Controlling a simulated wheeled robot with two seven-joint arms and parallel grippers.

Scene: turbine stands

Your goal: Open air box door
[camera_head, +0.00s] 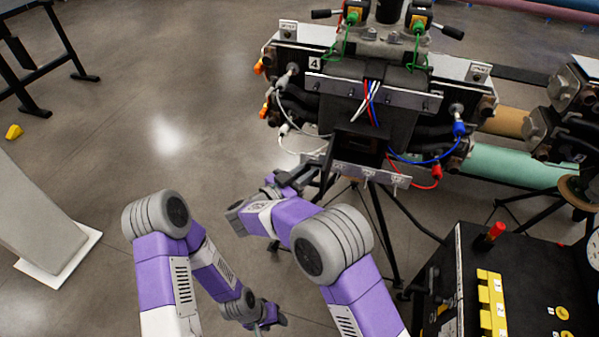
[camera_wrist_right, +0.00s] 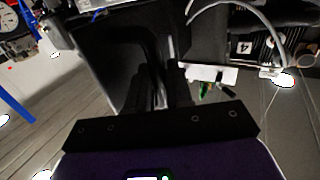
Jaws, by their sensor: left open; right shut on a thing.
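The black air box (camera_head: 378,131) hangs at the front of the turbine stand, with a dark recess showing in its face. My right gripper (camera_head: 318,172) is at the box's lower left, shut on a dark part that appears to be the door. In the right wrist view, the right gripper's dark fingers (camera_wrist_right: 155,92) lie against a black panel (camera_wrist_right: 108,52); the exact contact is hard to make out. How far the door stands open is unclear. My left gripper (camera_head: 276,322) is open and empty, low over the floor, away from the box.
A metal plate (camera_head: 369,173) with labels sits below the box. Red, white and blue cables (camera_head: 372,101) run over its front, and looped hoses hang on both sides. A black control cabinet (camera_head: 452,290) stands at lower right.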

